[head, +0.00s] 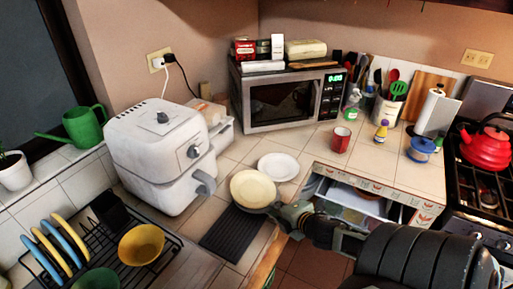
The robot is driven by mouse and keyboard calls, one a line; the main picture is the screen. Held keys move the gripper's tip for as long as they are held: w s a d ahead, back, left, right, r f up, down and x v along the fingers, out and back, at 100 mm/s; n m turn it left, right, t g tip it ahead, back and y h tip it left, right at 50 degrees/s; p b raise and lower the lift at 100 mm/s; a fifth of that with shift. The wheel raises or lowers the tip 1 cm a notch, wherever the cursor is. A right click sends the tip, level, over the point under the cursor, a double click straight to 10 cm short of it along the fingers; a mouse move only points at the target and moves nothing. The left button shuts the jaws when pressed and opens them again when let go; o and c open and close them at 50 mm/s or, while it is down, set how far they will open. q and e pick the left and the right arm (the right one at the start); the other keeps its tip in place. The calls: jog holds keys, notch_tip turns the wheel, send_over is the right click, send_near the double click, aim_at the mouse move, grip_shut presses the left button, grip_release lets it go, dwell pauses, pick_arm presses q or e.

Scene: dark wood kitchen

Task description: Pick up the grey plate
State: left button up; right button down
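A pale grey-white plate (278,167) lies flat on the tiled counter, left of the open drawer. A cream-yellow plate (252,187) is just in front of it and to its left, at the back end of a dark ribbed mat. My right gripper (281,212) is at the front right rim of the cream plate, in front of the grey-white plate and apart from it. Its fingertips are small and partly hidden at the rim, so I cannot tell whether they are open or shut on it. My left gripper is not in view.
An open drawer (362,205) is just right of the gripper. A white air fryer (160,150) stands left of the plates and a microwave (290,100) behind. A red mug (340,139) is to the right. A dish rack (75,245) with several dishes is front left.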

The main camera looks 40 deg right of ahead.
jog(key=shift+r, duration=0.15)
jog(key=shift+r, duration=0.25)
notch_tip(320, 180, up, 3)
jog(key=shift+w+f, duration=0.1)
jog(key=s+d+r, duration=0.7)
jog(key=s+d, duration=0.1)
jog(key=shift+s+r+p, duration=0.25)
jog(key=shift+p, duration=0.1)
